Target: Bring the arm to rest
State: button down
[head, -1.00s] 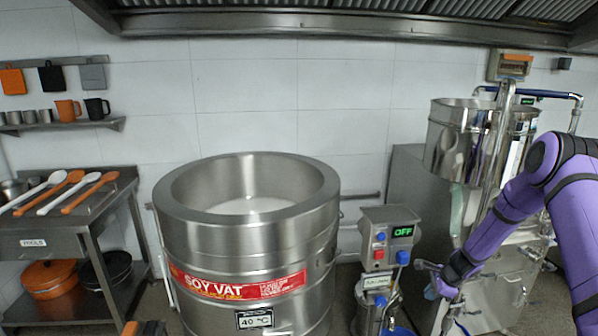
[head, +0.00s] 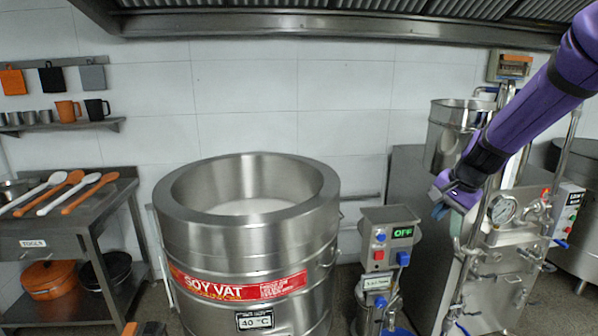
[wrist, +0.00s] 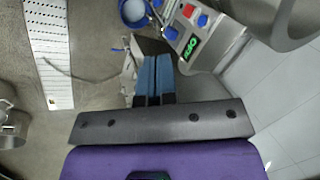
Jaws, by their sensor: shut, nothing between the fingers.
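My purple arm reaches in from the upper right in the head view. My gripper (head: 440,205) hangs in the air in front of the steel mill (head: 510,240), to the right of the control box. In the wrist view the two blue fingers (wrist: 154,78) lie side by side, shut and empty. The fingers are apart from the control box (head: 390,235), which shows a green OFF display and red and blue buttons. It also shows in the wrist view (wrist: 205,38).
A large steel soy vat (head: 250,265) with pale liquid stands at centre. A tool table (head: 75,220) with several long spoons is at left. A steel hopper (head: 455,125) and a pressure gauge (head: 502,208) are near my arm. A vent hood (head: 350,30) spans the top.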

jog(key=s+a+r+n+h, duration=0.1)
jog(key=s+a+r+n, duration=0.15)
jog(key=s+r, duration=0.45)
jog(key=s+a+r+n, duration=0.1)
jog(key=s+r+n, duration=0.3)
jog(key=s, duration=0.5)
jog(key=s+r+n+t+h, duration=0.1)
jog(key=s+r+n, duration=0.1)
jog(key=s, duration=1.4)
jog(key=shift+d+r+n+t+h, duration=0.15)
jog(key=shift+r+n+t+h, duration=0.15)
jog(key=shift+n, duration=0.15)
